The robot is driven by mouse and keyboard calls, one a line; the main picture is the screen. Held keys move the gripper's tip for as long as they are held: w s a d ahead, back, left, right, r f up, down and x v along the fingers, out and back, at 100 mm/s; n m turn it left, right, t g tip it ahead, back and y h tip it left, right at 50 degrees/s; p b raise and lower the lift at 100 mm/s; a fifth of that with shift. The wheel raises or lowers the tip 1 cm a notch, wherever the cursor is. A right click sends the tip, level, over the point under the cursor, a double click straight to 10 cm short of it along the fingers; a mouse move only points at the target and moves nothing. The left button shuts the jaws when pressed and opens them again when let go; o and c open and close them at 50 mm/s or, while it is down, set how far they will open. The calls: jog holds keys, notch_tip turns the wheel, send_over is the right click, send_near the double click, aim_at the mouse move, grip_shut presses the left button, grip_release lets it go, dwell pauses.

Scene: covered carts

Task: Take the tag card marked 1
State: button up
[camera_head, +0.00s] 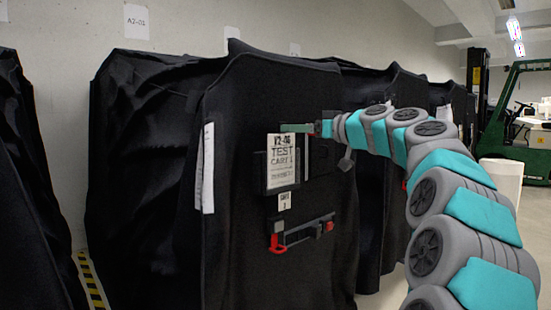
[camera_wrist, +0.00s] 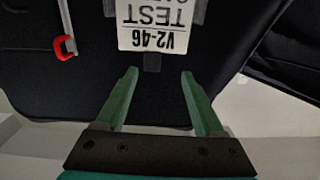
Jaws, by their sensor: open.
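The tag card (camera_head: 282,165), white with dark print reading "V2-46 TEST CART 1", sits upright on the front of a black-covered cart (camera_head: 240,250). In the wrist view the card (camera_wrist: 155,25) appears upside down, cut off by the top edge. My gripper (camera_head: 284,128) is at the card's top edge in the head view. In the wrist view my gripper (camera_wrist: 160,73) is open, its two green fingers on either side of the card's line, with nothing between them. The fingertips look short of the card; the exact gap is hard to tell.
A small white label (camera_head: 284,201) is below the card. A dark bar (camera_head: 305,231) with a red hook (camera_head: 277,244) is under it. A white paper strip (camera_head: 205,168) hangs on the cart's left side. More covered carts stand alongside; a green forklift (camera_head: 500,110) is at right.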

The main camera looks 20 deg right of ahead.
aim_at(282, 124)
jog(key=shift+w+d+r+p+x, duration=0.1)
jog(key=shift+d+r+p+x, duration=0.15)
jog(key=shift+x, duration=1)
jog(key=shift+w+d+r+p+x, duration=0.15)
jog(key=shift+p+x, duration=0.15)
jog(key=shift+x, duration=0.95)
jog(key=shift+d+r+p+x, duration=0.1)
jog(key=shift+d+p+x, duration=0.15)
jog(key=shift+x, duration=1)
grip_shut()
